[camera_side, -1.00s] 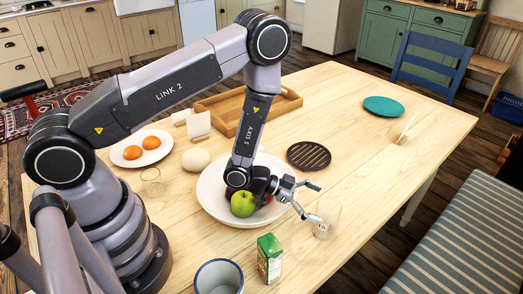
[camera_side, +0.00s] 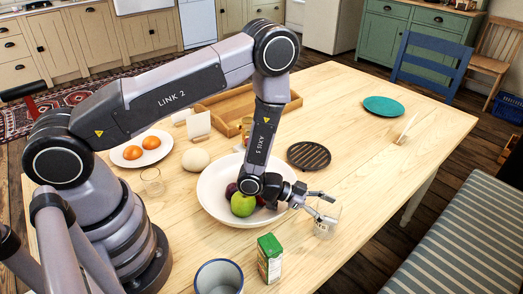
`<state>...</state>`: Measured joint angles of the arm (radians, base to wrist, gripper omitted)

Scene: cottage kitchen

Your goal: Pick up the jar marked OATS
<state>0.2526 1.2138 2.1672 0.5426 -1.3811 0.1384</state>
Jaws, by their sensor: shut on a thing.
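A small clear glass jar (camera_side: 326,229) stands upright on the wooden table, right of the white bowl. A pale label shows on its front; the lettering is too small to read for certain. My gripper (camera_side: 328,207) reaches it from the left, with its fingers at the jar's upper part. The fingers are shut on the jar. The jar's base appears to be at table level; I cannot tell whether it is lifted.
A white bowl (camera_side: 210,198) with a green apple (camera_side: 243,205) and dark fruit sits under my wrist. A green carton (camera_side: 270,259) and an enamel mug (camera_side: 218,278) stand in front. A black trivet (camera_side: 309,156) lies behind. The table right of the jar is clear.

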